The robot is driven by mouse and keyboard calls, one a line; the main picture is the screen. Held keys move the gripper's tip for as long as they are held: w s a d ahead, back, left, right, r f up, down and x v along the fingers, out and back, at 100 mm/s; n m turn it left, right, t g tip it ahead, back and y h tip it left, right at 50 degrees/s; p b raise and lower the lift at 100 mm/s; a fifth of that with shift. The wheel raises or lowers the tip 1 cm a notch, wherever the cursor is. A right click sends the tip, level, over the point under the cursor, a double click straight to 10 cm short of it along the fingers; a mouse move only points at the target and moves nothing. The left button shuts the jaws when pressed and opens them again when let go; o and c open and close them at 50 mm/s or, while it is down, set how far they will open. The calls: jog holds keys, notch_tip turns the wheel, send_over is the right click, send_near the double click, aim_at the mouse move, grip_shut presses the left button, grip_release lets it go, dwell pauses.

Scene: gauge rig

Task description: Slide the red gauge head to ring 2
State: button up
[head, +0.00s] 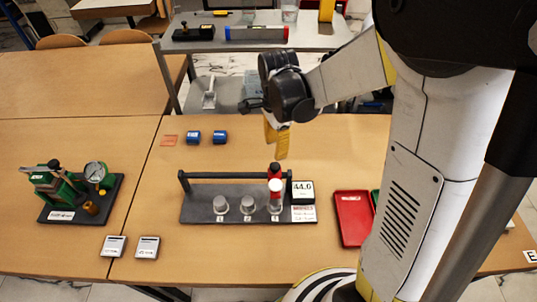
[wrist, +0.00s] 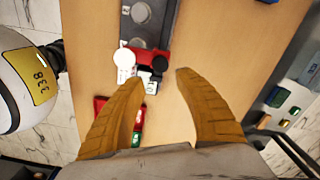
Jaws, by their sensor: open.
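The red gauge head (head: 275,171) sits on the dark rail at the right end of the gauge rig (head: 200,214), in line with ring 3 (head: 275,208). A white round cap shows at its front. Ring 2 (head: 248,206) is the middle ring, and ring 1 (head: 220,205) is on the left. My gripper (head: 281,156) is above and behind the rig's right end, pointing down, open and empty. In the wrist view the gauge head (wrist: 161,49) is just beyond my open fingertips (wrist: 159,78). It is apart from both fingers.
A display reading 44.0 (head: 302,192) stands at the rig's right end. A red tray (head: 352,218) is to the right. A green device with a dial (head: 62,188) is far left.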

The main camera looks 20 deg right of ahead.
aim_at(275, 166)
notch_tip(275, 166, down, 9)
jog(key=b, duration=0.3)
jog(key=shift+f, duration=0.2)
grip_shut()
